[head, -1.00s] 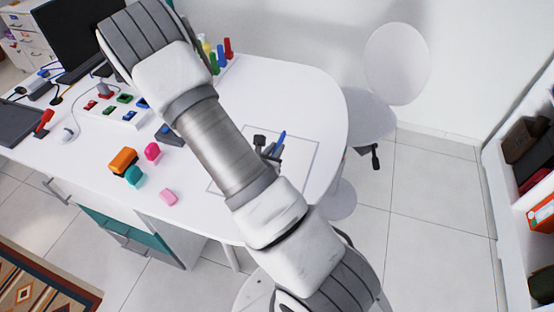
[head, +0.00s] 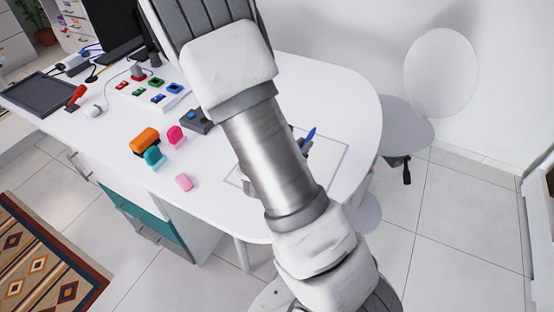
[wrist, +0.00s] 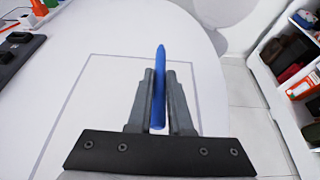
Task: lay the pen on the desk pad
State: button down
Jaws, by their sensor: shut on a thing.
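The blue pen (wrist: 159,82) stands between the two grey fingers of my gripper (wrist: 161,92), which is shut on it. In the wrist view the pen points away from the gripper, its far end past the fingertips. In the head view only a short piece of the pen (head: 309,136) shows beside my arm, which hides most of the gripper. The desk pad (wrist: 106,92) is a white rectangle with a thin grey outline. The pen and gripper appear over it in both views; I cannot tell their height. My arm covers part of the pad (head: 328,160) in the head view.
The white desk (head: 335,92) has a rounded right end. Left of the pad are a pink block (head: 184,182), teal and orange stampers (head: 145,140) and a dark box with a blue button (head: 196,118). A white chair (head: 440,72) stands at right.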

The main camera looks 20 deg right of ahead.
jog(key=shift+a+f+b, duration=0.1)
jog(key=shift+f+b, duration=0.25)
jog(key=shift+b, duration=0.05)
jog(key=w+a+f, duration=0.1)
jog(key=w, duration=0.2)
jog(key=w+a+f+p, duration=0.1)
jog(key=w+f, duration=0.1)
jog(key=w, duration=0.1)
jog(key=w+a+f, duration=0.1)
jog(key=w+f, duration=0.1)
jog(key=shift+w+a, duration=0.15)
jog(key=shift+w, duration=0.25)
jog(key=shift+f, duration=2.05)
jog(key=shift+f, duration=0.1)
jog(key=shift+f, duration=0.15)
jog(key=c, duration=0.8)
grip_release()
jog(key=shift+c, duration=0.2)
